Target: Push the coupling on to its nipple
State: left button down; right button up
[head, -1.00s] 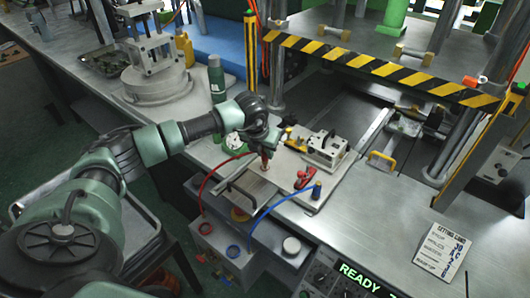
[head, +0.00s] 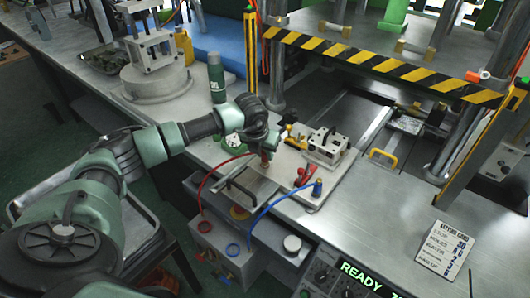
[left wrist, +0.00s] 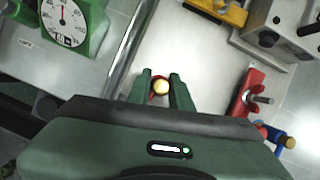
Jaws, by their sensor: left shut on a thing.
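My left gripper (head: 266,154) is over the pale plate (head: 288,160) on the bench, pointing down. It is shut on a small coupling (head: 265,165) at the end of the red hose. In the left wrist view its two green fingers (left wrist: 160,92) close around the coupling, whose round brass top (left wrist: 160,86) and red rim show between them. A blue coupling (head: 317,188) with a blue hose stands at the plate's front right. My right gripper is not in view.
A green bottle (head: 216,79) stands behind. The bench at right is clear around the setting card (head: 443,248).

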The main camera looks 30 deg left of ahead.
aim_at(264, 152)
pick_arm(q)
jog(key=shift+f, duration=0.4)
jog(key=c, duration=1.2)
grip_release()
jog(key=shift+r, duration=0.1)
jog(key=b+v, duration=0.2)
jog(key=v, duration=0.5)
jog(key=shift+s+r, duration=0.15)
jog(key=shift+r, duration=0.15)
jog(key=shift+f, duration=0.1)
